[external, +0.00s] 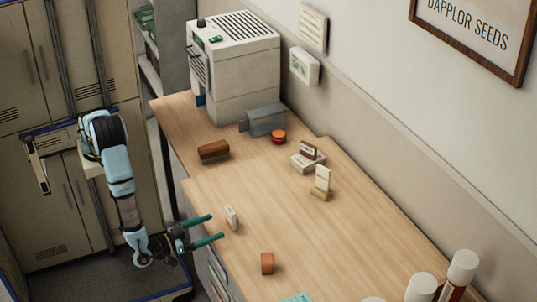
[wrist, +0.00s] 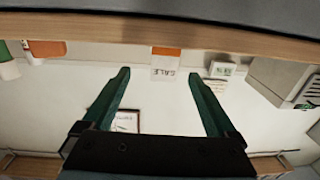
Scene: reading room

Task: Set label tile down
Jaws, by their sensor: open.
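A small white tile (external: 231,217) stands upright near the front edge of the wooden table in the external view. My gripper (external: 216,227) is open, its two green fingers at the table's front edge, just short of the tile and apart from it. In the wrist view, my gripper (wrist: 158,75) has nothing between its fingers at the tips. Ahead of them is a white lettered card (wrist: 165,74) next to an orange piece (wrist: 167,51); I cannot tell whether it is the same tile.
On the table (external: 265,195) lie an orange-brown block (external: 267,263), a brown brush-like block (external: 213,151) and a red round tin (external: 279,137). A card stand (external: 322,183) and a white holder (external: 307,160) stand farther back. A large machine (external: 235,75) fills the far end. The middle is clear.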

